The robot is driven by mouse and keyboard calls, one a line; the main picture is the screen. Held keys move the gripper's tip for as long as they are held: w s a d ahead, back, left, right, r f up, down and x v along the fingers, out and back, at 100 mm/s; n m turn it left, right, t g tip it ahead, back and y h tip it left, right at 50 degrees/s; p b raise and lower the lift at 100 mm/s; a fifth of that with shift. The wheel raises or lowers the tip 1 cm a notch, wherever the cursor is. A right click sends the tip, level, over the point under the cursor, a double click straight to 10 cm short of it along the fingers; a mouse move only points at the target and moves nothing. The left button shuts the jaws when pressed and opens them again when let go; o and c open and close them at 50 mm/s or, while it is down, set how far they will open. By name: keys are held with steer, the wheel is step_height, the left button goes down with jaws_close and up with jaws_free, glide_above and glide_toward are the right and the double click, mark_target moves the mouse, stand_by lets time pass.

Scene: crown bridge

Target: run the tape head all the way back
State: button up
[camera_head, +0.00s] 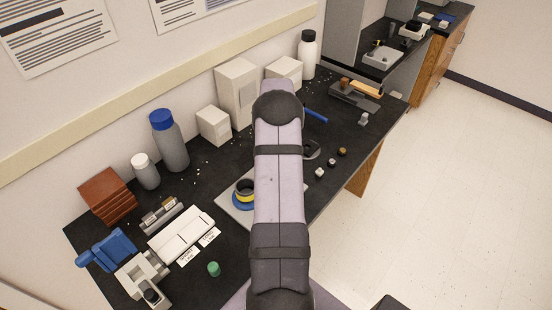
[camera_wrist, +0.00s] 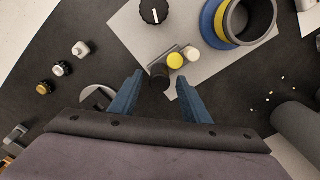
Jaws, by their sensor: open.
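No part in view is plainly marked as the tape head. In the wrist view, a small block (camera_wrist: 160,66) with a black round part, a yellow cap (camera_wrist: 175,60) and a white cap (camera_wrist: 192,54) lies by the edge of a light grey plate (camera_wrist: 130,35). My gripper (camera_wrist: 158,78) is open, its two blue fingers pointing towards this block, which shows between and just beyond the tips. Contact cannot be told. In the head view my arm hides the gripper and the block. A dark device (camera_head: 352,97) with an orange bar stands at the far right of the bench.
A blue and yellow ringed cup (camera_wrist: 237,22) and a black knob (camera_wrist: 153,11) are on the plate. Several small knobs (camera_wrist: 81,48) lie to the left. Bottles (camera_head: 169,141) and white boxes (camera_head: 236,92) line the wall. A white case (camera_head: 181,235) and blue item (camera_head: 107,248) lie front left.

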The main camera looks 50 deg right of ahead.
steer(key=shift+r+b, duration=0.95)
steer(key=shift+r, duration=2.3)
steer(key=shift+w+a, duration=0.1)
steer(key=shift+a, duration=0.05)
steer(key=w+a+r+n, duration=0.1)
steer(key=a+r+n, duration=0.1)
steer(key=a, duration=1)
steer(key=a+r+n, duration=0.1)
steer(key=a+n, duration=0.2)
steer(key=a, duration=0.8)
steer(key=s+a+f+n, duration=0.2)
steer(key=s+a+n, duration=0.2)
steer(key=s+a, duration=1)
steer(key=shift+s+a+f, duration=0.15)
steer(key=shift+s+a, duration=0.05)
steer(key=shift+a, duration=1.05)
